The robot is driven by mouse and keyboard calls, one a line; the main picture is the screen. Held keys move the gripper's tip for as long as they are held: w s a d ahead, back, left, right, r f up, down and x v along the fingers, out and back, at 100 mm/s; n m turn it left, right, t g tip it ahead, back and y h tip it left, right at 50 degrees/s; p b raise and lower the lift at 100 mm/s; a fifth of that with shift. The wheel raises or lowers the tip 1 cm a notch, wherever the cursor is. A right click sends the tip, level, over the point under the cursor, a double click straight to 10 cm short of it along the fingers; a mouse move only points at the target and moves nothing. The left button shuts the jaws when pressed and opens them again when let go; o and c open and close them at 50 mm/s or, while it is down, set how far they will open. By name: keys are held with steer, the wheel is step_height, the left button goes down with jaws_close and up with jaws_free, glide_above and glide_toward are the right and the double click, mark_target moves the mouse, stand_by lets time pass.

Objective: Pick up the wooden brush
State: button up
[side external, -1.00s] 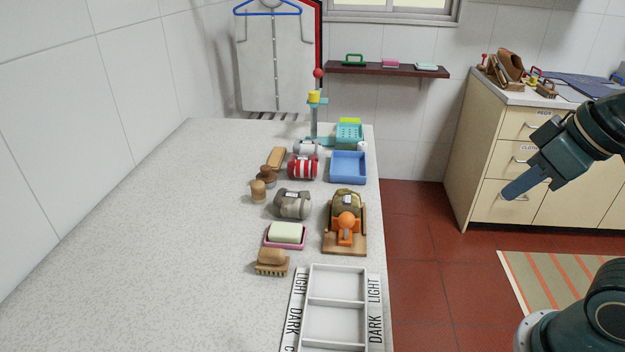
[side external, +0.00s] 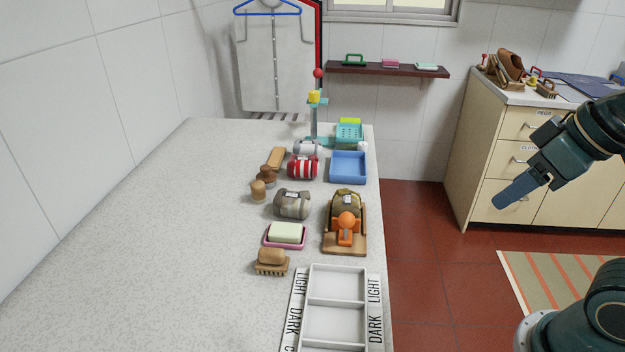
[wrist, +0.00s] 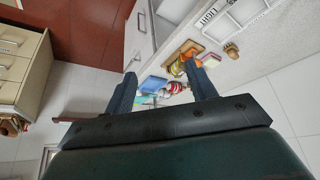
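The wooden brush (side external: 271,258), a tan block with bristles underneath, stands on the stone counter at the front left of the row of objects. In the wrist view the brush (wrist: 231,49) is small, at the upper right. My gripper (side external: 500,201) is in the air to the right of the counter, well apart from the brush. The wrist view shows my gripper (wrist: 160,69) open, with nothing between its two fingers.
A pink dish with pale soap (side external: 286,234) sits just behind the brush. A white tray (side external: 337,304) lies to its right. Wooden pieces (side external: 258,190), rolled cloths (side external: 292,205) and a blue bin (side external: 348,166) stand farther back. The counter's left side is clear.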

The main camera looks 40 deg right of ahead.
stand_by(0.3)
steer(key=n+g+y, duration=0.2)
steer(key=n+y, duration=0.1)
steer(key=n, duration=0.6)
glide_above(274, 250)
steer(key=s+d, duration=0.3)
step_height(274, 250, down, 8)
steer(key=shift+f, duration=0.1)
steer(key=shift+s+x, duration=0.2)
steer(key=shift+x, duration=3.95)
steer(key=shift+f, duration=0.15)
